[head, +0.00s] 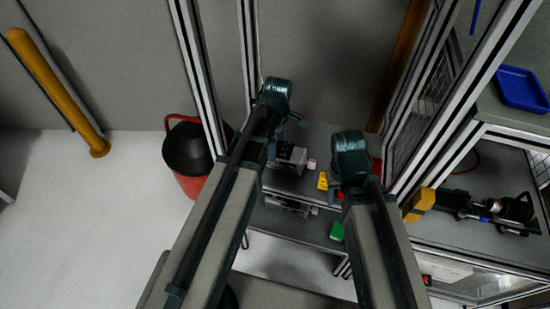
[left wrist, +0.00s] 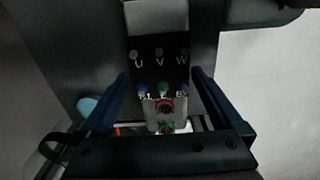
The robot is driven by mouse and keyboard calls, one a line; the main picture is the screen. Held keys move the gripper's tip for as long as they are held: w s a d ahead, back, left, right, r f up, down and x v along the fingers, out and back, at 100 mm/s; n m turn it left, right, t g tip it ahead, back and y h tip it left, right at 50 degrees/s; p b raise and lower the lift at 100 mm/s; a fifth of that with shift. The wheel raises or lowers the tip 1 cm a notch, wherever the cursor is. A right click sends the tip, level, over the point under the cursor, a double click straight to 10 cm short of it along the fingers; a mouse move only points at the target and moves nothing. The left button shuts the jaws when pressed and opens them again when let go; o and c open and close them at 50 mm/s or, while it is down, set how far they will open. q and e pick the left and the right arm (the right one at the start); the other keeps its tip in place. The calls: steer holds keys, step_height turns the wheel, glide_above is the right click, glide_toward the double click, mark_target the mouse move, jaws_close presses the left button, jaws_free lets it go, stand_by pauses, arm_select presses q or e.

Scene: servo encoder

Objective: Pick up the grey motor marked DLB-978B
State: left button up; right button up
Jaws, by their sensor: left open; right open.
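A grey boxy device (head: 290,157), which may be the motor, sits on the upper shelf right by my left gripper (head: 283,138). No DLB-978B marking is readable. In the left wrist view my left gripper (left wrist: 160,92) is open, its dark blue fingers on either side of a pale grey block (left wrist: 150,112) with a red round part and blue and green fittings. No grip on it shows. The letters U, V, W stand on a dark surface (left wrist: 140,72) just beyond. My right gripper (head: 337,190) is open, mostly hidden behind its own wrist, near the right part of the shelf.
Yellow (head: 322,181) and green (head: 337,231) parts lie on the upper and lower shelves. Another grey device (head: 288,205) is on the lower level. A red-black bucket (head: 188,155) stands left. Metal frame posts (head: 247,55) flank the shelf. A side bench (head: 450,235) holds tools.

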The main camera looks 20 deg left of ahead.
arm_select(q)
steer(key=shift+s+a+f+b, duration=0.1)
steer(key=shift+a+f+b, duration=0.05)
steer(key=shift+f+b, duration=1.2)
steer(key=shift+a+f+b, duration=0.15)
steer(key=shift+f+b, duration=1.15)
steer(key=shift+r, duration=0.1)
jaws_close()
